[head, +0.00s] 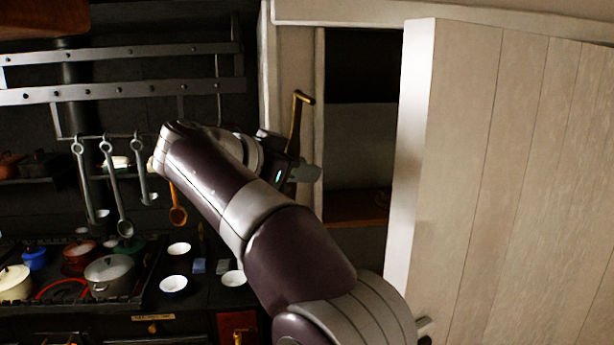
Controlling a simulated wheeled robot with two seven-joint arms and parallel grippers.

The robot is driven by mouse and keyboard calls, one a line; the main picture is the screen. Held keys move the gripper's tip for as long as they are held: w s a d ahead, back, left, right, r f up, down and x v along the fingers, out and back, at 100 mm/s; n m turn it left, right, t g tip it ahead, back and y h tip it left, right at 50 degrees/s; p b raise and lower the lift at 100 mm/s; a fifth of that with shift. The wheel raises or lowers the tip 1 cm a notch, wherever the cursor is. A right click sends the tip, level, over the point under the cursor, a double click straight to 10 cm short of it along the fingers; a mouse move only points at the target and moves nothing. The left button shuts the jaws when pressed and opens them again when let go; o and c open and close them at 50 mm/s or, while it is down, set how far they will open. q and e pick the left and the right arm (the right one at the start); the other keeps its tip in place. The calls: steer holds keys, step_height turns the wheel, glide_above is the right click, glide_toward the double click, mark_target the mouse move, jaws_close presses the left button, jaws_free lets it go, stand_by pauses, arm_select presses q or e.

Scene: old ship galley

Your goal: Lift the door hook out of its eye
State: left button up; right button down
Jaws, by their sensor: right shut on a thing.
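The door hook (298,120) is a brass-coloured rod with a short bent end at its top. It stands nearly upright, rising from my right gripper (298,165), which is shut on its lower part. The gripper covers the rod's lower end. I cannot make out the eye. The white planked door (490,170) stands open on the right, apart from the gripper. My left gripper is not in view.
A pale door post (288,65) stands just behind the gripper, beside a dark recess with a brown shelf (355,208). On the left are hanging ladles (117,190), metal rails (120,92), a stove with pots (110,275) and white bowls (173,284).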

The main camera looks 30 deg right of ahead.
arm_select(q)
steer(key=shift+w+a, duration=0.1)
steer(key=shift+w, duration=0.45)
arm_select(e)
steer(key=shift+w+a+r+n+g, duration=0.15)
steer(key=shift+w+n+g, duration=0.3)
steer(key=shift+w, duration=0.65)
steer(key=c, duration=1)
jaws_free()
